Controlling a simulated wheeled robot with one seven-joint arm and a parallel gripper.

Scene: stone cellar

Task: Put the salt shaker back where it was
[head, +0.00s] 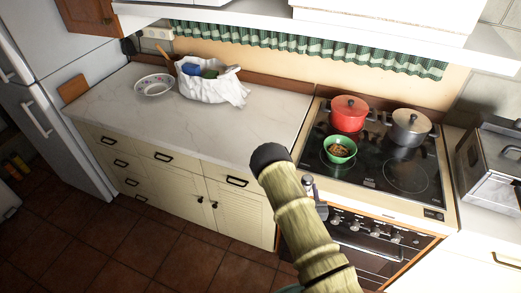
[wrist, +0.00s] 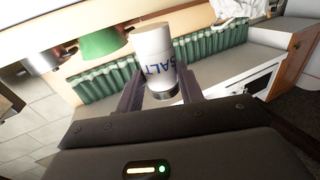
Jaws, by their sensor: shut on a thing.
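The salt shaker (wrist: 152,48) is a white cylinder with dark blue "SALT" lettering and a grey metallic end. In the wrist view it stands between the two fingers of my gripper (wrist: 160,80), which is shut on it. The wrist picture appears upside down, so the shaker's lettering is hard to read.
The stove (head: 405,176) holds a red pot (head: 348,113), a grey pot (head: 410,126) and a green bowl (head: 340,148) with food. A white bag (head: 212,86) and a patterned bowl (head: 155,85) sit on the left counter (head: 215,135), whose front is clear.

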